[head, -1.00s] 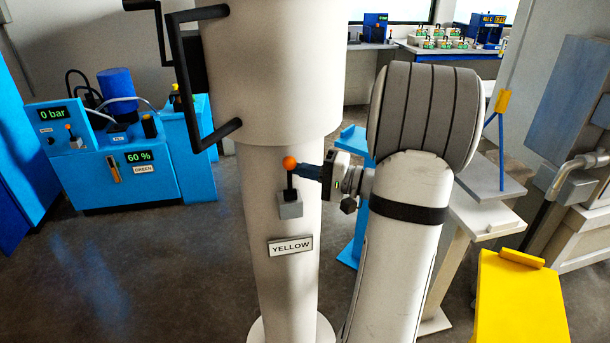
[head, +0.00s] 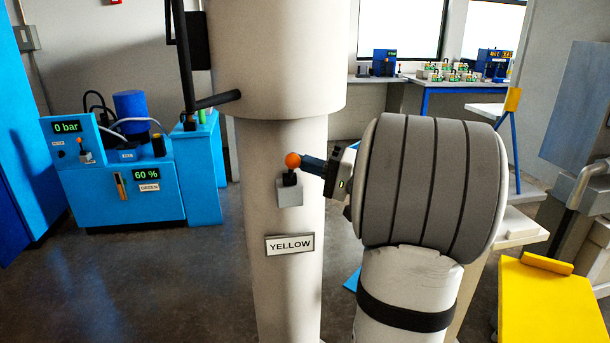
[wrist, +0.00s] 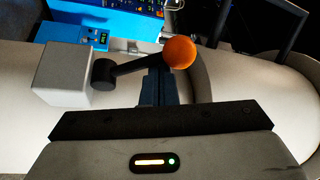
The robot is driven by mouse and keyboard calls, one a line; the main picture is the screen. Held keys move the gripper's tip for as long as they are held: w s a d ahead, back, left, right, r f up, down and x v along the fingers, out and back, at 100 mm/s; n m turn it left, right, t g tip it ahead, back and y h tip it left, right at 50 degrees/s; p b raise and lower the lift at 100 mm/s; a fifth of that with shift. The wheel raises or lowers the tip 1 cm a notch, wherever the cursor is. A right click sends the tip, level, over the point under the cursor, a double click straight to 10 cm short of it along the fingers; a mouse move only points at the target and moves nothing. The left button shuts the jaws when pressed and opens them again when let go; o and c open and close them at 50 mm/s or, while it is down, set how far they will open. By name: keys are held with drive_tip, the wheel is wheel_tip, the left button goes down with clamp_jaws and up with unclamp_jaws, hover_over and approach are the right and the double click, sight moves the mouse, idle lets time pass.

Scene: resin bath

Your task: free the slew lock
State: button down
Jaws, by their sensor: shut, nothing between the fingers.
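The slew lock looks to be the lever on the white column. It has an orange ball knob (head: 292,160) on a short black stem, set on a grey block (head: 289,192) above the YELLOW plate (head: 289,244). My gripper (head: 308,164) comes in from the right at knob height, fingers shut and empty. In the wrist view the shut fingertips (wrist: 157,82) lie against or very near the black stem (wrist: 135,66), just beside the orange ball (wrist: 180,52). I cannot tell whether they touch. The grey block (wrist: 62,75) is at the left there.
Black handle bars (head: 218,100) stick out from the wider upper column (head: 280,60). A blue pump unit (head: 125,190) reading 0 bar and 60 % stands at the left. A yellow stand (head: 545,300) is at the lower right. Open floor lies left of the column.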

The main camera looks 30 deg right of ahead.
drive_tip(key=shift+s+a+f+b, duration=0.1)
drive_tip(key=shift+s+f+b, duration=0.55)
drive_tip(key=shift+b, duration=0.7)
drive_tip(key=shift+f, duration=0.2)
drive_tip(key=shift+f+b, duration=0.1)
drive_tip(key=shift+b, duration=0.2)
